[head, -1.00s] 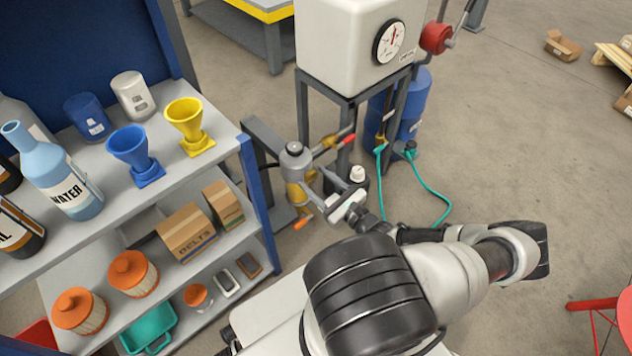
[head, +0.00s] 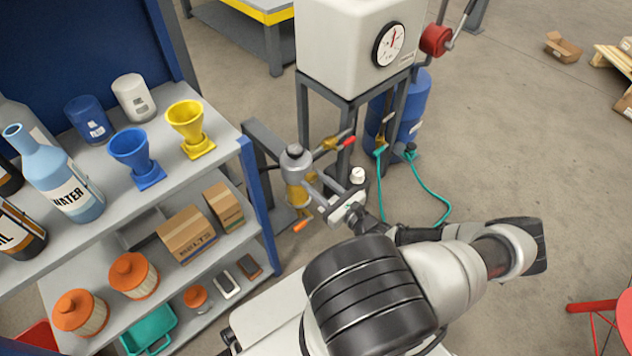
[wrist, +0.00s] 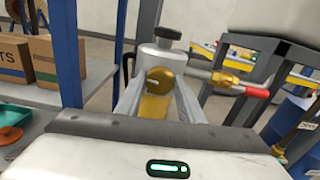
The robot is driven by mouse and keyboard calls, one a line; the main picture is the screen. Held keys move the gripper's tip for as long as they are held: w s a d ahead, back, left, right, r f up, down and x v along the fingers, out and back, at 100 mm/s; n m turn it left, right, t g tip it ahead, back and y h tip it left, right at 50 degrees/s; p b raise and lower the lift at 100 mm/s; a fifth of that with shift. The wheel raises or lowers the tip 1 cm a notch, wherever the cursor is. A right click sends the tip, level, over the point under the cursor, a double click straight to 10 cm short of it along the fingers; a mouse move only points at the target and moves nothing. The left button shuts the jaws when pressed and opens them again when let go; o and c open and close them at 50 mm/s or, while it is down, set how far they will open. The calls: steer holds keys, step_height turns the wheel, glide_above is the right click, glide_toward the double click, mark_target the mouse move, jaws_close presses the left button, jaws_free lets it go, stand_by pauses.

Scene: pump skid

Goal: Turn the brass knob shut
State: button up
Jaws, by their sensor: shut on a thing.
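The brass knob (wrist: 160,79) is a round gold disc on the front of a grey-capped cylinder unit (wrist: 160,58) in the wrist view. My gripper (wrist: 161,84) reaches it with one finger on each side and is shut on the knob. A yellow-gold lower part (wrist: 154,107) of the unit shows below the knob. In the head view the unit (head: 296,160) stands beside the shelf, with my gripper (head: 311,194) at its right side. The knob itself is hard to make out there, and its turn angle cannot be told.
A pipe with a brass valve and red handle (wrist: 256,92) runs right of the unit. An orange-tipped lever (head: 301,225) sticks out low. The loaded shelf (head: 225,150) stands close on the left. A white gauge tank (head: 340,50) is behind; open floor lies right.

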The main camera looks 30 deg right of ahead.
steer(key=m+p, duration=0.1)
steer(key=m, duration=0.7)
steer(key=shift+m, duration=0.3)
steer(key=m+b, duration=0.1)
steer(key=m, duration=0.3)
steer(key=shift+f+m, duration=0.1)
steer(key=shift+m, duration=0.2)
steer(key=shift+m+b, duration=0.35)
steer(key=shift+m, duration=1.45)
steer(key=o, duration=1.1)
steer(key=shift+c, duration=0.2)
steer(key=shift+s, duration=0.1)
steer(key=s+d+p, duration=0.2)
steer(key=s, duration=1.5)
steer(key=shift+d, duration=0.2)
